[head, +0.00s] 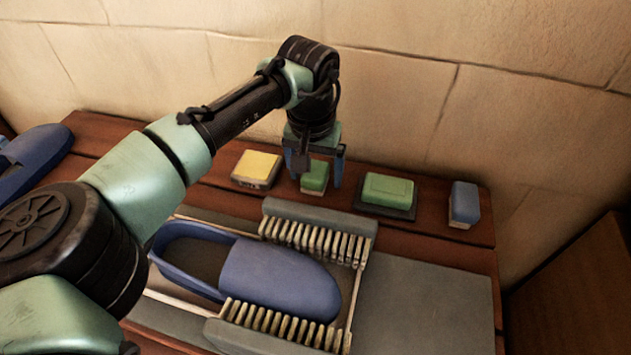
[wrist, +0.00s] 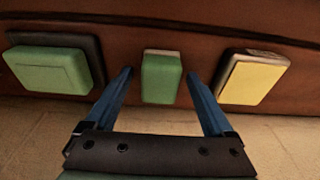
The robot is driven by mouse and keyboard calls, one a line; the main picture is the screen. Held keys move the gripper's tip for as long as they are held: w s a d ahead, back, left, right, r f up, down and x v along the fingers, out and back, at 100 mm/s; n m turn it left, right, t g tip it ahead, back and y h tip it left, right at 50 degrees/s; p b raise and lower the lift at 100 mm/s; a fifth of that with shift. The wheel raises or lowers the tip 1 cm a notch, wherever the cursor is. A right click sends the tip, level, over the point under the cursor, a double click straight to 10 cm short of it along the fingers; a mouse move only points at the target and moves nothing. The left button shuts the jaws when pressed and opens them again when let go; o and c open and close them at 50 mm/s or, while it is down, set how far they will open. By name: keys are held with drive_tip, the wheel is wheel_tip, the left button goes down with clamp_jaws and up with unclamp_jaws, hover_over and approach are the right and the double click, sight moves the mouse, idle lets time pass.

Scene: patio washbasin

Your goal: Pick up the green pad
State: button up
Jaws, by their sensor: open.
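A small upright green pad (head: 315,178) with a pale edge stands on the wooden shelf near the wall. It also shows in the wrist view (wrist: 161,80), centred between my fingers. My gripper (head: 314,168) is open above and around this pad, one blue finger on each side. In the wrist view my gripper (wrist: 160,76) shows a gap between each finger and the pad. A second, wider green block (head: 388,189) lies on a dark flat base to the right, and shows at the left in the wrist view (wrist: 48,70).
A yellow pad (head: 257,167) on a dark base sits left of the small green pad. A blue block (head: 464,203) stands at the far right. A blue slipper (head: 280,278) lies between two brush rows (head: 318,231) in front. The stone wall (head: 400,100) rises close behind.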

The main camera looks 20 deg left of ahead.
sight(315, 169)
clamp_jaws()
idle(0.4)
drive_tip(key=shift+r, duration=0.1)
wheel_tip(315, 169, up, 10)
drive_tip(key=p, duration=0.7)
